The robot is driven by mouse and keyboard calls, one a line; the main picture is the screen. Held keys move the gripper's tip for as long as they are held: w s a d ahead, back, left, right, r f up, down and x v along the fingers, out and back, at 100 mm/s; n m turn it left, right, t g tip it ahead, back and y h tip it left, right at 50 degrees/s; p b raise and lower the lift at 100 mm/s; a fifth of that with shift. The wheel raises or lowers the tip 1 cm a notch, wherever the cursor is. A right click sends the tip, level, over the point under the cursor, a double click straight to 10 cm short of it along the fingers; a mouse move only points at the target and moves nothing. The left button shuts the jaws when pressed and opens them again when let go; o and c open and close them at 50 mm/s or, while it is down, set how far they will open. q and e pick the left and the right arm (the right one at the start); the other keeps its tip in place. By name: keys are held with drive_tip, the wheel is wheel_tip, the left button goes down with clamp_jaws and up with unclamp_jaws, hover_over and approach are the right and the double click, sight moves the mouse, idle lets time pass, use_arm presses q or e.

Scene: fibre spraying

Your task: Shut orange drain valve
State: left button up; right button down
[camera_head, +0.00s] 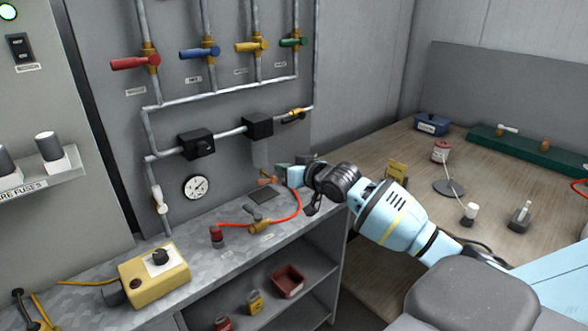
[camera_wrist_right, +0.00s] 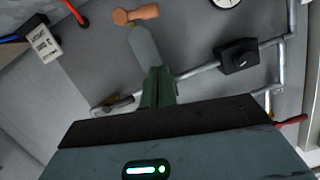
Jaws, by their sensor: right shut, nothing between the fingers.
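The orange valve handle (camera_head: 267,181) shows low at the back of the counter, just left of my right gripper's tips in the head view. In the right wrist view the orange handle (camera_wrist_right: 136,15) is at the top, just beyond the fingertips. My right gripper (camera_head: 283,174) is shut with nothing between its fingers. The valve's body is mostly hidden. My left gripper is not in view.
Red, blue, yellow and green valves line the wall pipes above, with black boxes (camera_head: 257,125) and a gauge (camera_head: 197,187) below. An orange hose (camera_head: 297,207) curves beside my right gripper to a brass valve (camera_head: 259,226) on the counter. A yellow box (camera_head: 154,277) stands at left.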

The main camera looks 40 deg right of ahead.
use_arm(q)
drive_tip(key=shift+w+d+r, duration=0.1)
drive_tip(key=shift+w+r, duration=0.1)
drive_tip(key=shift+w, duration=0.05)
use_arm(e)
drive_tip(key=v, duration=0.3)
drive_tip(key=shift+d, duration=0.1)
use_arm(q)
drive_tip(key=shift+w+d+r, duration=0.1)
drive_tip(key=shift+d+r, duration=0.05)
